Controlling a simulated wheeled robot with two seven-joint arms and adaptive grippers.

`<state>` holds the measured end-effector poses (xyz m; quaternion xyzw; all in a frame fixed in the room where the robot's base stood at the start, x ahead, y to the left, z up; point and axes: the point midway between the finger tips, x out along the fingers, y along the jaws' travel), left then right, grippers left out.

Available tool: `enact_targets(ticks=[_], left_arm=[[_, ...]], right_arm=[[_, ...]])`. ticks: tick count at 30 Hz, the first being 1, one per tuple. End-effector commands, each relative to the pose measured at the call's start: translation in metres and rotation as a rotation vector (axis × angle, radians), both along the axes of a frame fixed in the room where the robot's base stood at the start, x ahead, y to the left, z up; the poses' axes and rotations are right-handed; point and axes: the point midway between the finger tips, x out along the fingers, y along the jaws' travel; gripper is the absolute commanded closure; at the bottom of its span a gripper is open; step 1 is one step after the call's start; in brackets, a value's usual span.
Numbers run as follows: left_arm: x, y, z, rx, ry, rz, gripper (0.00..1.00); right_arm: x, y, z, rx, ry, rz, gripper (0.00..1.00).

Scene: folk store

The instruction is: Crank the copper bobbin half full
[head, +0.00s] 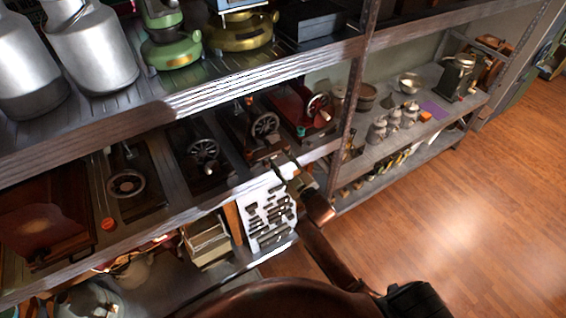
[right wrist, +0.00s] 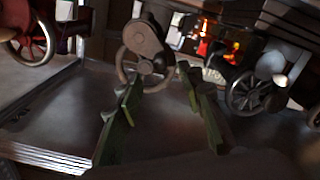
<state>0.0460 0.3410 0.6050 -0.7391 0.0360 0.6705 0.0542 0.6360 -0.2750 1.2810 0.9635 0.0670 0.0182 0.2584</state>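Several hand-crank sewing machines stand on the middle shelf. One dark machine with a spoked handwheel (head: 265,124) is just behind my right gripper (head: 284,166) in the head view. In the right wrist view my right gripper (right wrist: 162,112) is open, its two green fingers wide apart with nothing between them. Beyond the fingertips is a grey crank part (right wrist: 145,45) with a ring below it; the fingers look apart from it. A spoked handwheel (right wrist: 250,92) is to its right. I cannot make out the copper bobbin for sure. My left gripper is not in view.
A red machine (head: 300,105) stands right of the dark one, near the shelf upright (head: 350,110). Other machines (head: 204,152) stand left. A white board of small tools (head: 268,215) is below. The wooden floor (head: 450,220) is clear at right.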

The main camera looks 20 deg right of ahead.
Motion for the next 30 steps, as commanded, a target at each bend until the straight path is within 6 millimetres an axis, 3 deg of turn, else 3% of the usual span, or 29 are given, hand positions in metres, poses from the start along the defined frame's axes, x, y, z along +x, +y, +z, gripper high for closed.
enact_targets(ticks=[19,30], left_arm=[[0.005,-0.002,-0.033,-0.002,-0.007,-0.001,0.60],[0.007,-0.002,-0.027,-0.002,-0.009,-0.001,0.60]], right_arm=[[0.075,0.011,-0.002,0.000,-0.002,0.001,0.65],[0.076,0.011,0.001,0.001,0.000,0.000,0.65]])
